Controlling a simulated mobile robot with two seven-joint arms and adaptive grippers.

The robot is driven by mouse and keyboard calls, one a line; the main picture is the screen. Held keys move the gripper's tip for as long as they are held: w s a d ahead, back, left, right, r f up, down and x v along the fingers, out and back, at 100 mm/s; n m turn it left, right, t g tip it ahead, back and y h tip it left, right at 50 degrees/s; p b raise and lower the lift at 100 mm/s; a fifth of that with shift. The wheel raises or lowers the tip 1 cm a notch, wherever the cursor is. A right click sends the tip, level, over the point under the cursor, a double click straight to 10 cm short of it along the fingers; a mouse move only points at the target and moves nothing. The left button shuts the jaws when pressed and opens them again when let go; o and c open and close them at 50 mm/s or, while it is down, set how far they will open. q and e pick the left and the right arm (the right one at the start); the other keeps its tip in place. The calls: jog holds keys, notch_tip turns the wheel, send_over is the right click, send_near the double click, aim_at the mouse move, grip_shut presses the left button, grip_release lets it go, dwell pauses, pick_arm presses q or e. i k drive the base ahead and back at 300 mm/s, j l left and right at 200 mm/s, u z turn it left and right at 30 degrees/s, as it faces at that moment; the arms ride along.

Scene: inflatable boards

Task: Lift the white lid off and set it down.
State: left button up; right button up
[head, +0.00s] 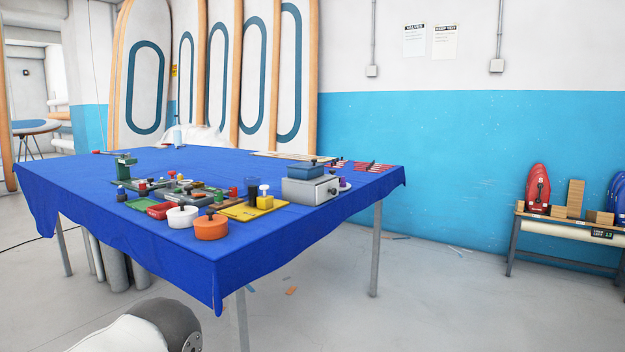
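A small round white container with a white lid (182,211) stands near the front edge of the blue-covered table (285,240). A dark knob sits on top of the lid. The lid looks seated on the container; the seam is too small to make out. Neither of my grippers shows; only a white and dark grey part of one of my arms is in view at the bottom left, below and in front of the table.
An orange round pot (211,229) stands close at the white container's right. The table's left and back areas are mostly clear. Tall boards (225,80) lean behind.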

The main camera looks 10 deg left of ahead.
aim_at(182, 210)
jog(key=i+l+u, duration=0.35)
jog(key=l, duration=0.25)
jog(key=i+l+u, duration=0.15)
jog(key=i+l, duration=0.2)
jog(key=i+l+u, duration=0.15)
jog(key=l, duration=0.2)
jog(key=i+l+u, duration=0.2)
jog(key=l, duration=0.2)
jog(key=i+l+u, duration=0.15)
jog(key=l, duration=0.25)
jog(key=i+l+u, duration=0.15)
jog(key=l, duration=0.25)
jog(key=l+u, duration=0.2)
jog(key=l, duration=0.2)
jog(key=i, duration=0.05)
